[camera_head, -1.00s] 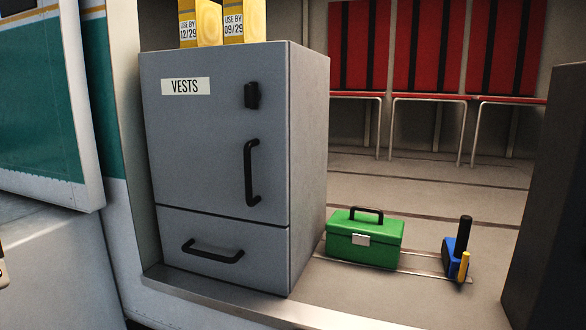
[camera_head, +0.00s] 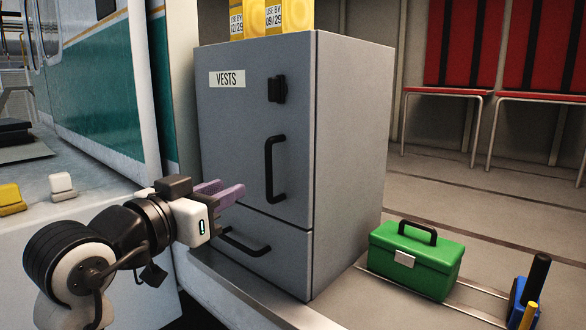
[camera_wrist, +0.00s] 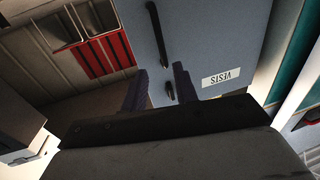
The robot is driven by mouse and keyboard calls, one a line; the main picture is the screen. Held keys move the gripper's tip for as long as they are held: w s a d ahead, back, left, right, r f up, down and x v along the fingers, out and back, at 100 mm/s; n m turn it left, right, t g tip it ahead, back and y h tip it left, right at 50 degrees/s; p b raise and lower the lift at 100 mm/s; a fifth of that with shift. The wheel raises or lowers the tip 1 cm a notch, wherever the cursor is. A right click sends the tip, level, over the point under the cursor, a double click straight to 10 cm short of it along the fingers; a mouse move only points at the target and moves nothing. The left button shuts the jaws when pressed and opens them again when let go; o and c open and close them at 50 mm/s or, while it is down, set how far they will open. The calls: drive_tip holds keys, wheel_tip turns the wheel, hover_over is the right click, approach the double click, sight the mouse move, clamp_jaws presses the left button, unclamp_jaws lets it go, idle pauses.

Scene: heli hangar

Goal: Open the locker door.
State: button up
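The grey locker (camera_head: 350,150) has an upper door (camera_head: 235,120) labelled VESTS, and the door looks shut. A vertical black handle (camera_head: 274,168) and a small black latch (camera_head: 277,89) are on the door's right side. My gripper (camera_head: 222,192) has purple fingers and is in front of the locker, left of the handle and not touching it. In the upside-down wrist view my gripper (camera_wrist: 160,86) shows its fingers spread with nothing held. The latch (camera_wrist: 168,90) shows between the fingers, and the handle (camera_wrist: 157,32) is above them.
Below the door is a drawer with a black handle (camera_head: 243,243). A green toolbox (camera_head: 415,262) and a blue tool (camera_head: 522,292) lie on the floor at the right. Yellow packages (camera_head: 290,17) stand on the locker. Red seats (camera_head: 455,50) line the back wall.

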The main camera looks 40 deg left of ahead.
sight(267, 169)
drive_tip(key=w+p, duration=0.1)
drive_tip(key=w, duration=0.3)
drive_tip(key=w+a+p, duration=0.1)
drive_tip(key=w, duration=0.4)
drive_tip(key=w+p, duration=0.2)
drive_tip(key=w, duration=0.2)
drive_tip(key=shift+w+a, duration=0.2)
drive_tip(key=shift+a, duration=0.2)
clamp_jaws()
